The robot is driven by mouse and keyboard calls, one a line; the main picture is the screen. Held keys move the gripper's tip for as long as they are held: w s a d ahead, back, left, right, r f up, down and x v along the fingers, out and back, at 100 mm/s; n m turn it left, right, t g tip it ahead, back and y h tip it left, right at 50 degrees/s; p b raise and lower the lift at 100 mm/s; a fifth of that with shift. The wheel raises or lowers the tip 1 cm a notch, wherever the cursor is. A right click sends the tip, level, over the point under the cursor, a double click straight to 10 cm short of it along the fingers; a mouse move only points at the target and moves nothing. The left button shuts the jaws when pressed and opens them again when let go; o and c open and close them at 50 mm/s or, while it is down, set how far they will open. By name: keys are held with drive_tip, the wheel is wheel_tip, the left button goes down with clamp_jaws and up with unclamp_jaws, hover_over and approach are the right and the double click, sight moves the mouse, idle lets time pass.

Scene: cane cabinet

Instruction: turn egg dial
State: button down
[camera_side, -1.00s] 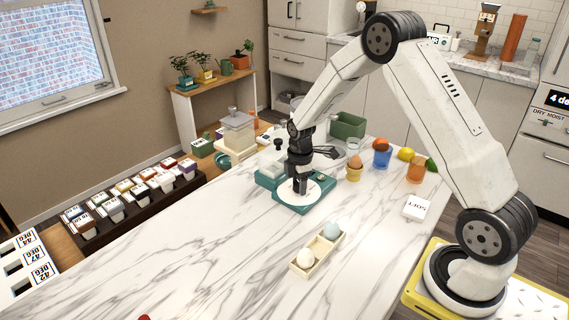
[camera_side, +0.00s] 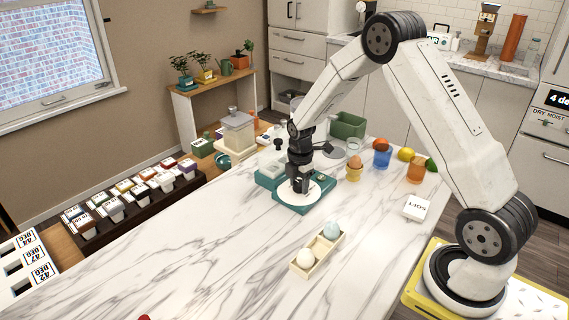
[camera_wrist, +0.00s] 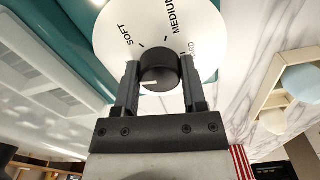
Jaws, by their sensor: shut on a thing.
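The egg dial is a white disc (camera_wrist: 205,25) with a round black knob (camera_wrist: 158,75) at its centre. In the wrist view it reads "SOFT" and "MEDIUM", and a third label is partly hidden by a finger. A short white mark on the knob lies toward the lower left. The dial sits on a teal base (camera_side: 323,192) on the marble counter. My gripper (camera_side: 300,187) points down over the disc and is shut on the knob. In the wrist view its two fingers (camera_wrist: 160,72) stand on either side of the knob.
A cream tray (camera_side: 309,267) with a white egg and a pale blue egg lies in front of the dial. A brown egg stands in a yellow cup (camera_side: 354,173) behind, near blue and orange cups. A white card (camera_side: 416,208) reading "SOFT" lies right.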

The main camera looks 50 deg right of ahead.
sight(299, 183)
drive_tip(key=shift+c, duration=0.7)
unclamp_jaws()
drive_tip(key=shift+r, duration=0.1)
drive_tip(key=shift+r, duration=3.85)
